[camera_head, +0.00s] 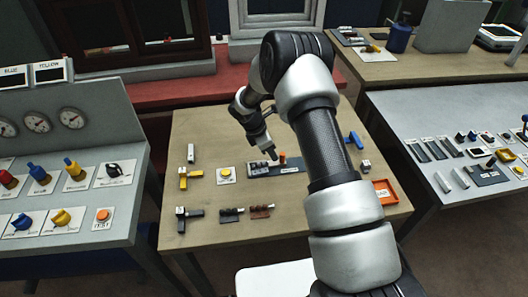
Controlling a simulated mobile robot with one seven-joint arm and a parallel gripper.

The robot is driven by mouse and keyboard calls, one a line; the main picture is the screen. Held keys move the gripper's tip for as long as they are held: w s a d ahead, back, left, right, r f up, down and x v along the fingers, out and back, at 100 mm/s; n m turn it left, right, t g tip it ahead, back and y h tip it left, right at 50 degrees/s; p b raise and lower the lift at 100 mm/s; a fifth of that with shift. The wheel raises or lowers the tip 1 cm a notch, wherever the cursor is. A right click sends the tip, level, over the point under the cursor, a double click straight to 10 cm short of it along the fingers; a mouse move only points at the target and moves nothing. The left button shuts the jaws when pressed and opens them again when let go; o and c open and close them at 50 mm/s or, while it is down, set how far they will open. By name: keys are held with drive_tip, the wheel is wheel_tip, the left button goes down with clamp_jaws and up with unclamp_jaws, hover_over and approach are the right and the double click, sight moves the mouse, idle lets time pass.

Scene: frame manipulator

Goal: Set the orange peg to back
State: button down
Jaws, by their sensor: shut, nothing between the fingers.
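The orange peg (282,157) stands upright on a dark slotted board (260,169) near the middle of the wooden table. Small grey pieces show on the same board, left of the peg. My gripper (273,155) points down just left of the peg, above or at the board. It is shut with nothing in it. I cannot tell whether its tips touch the peg or the board. My own arm hides the board's right side and part of the table.
On the wooden table (226,241) are a yellow button (226,174), yellow (190,178), black and blue handles, and an orange tray (385,192). A control panel (75,225) stands left, another bench (455,115) right.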

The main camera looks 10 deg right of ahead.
sight(284, 154)
drive_tip(key=shift+d, duration=0.25)
drive_tip(key=shift+d+b, duration=0.3)
drive_tip(key=shift+d, duration=1.65)
drive_tip(key=a, duration=0.4)
drive_tip(key=shift+s+a+b, duration=0.2)
drive_tip(key=shift+s+b, duration=0.15)
drive_tip(key=shift+b, duration=0.05)
drive_tip(key=v, duration=1)
drive_tip(key=shift+a, duration=0.1)
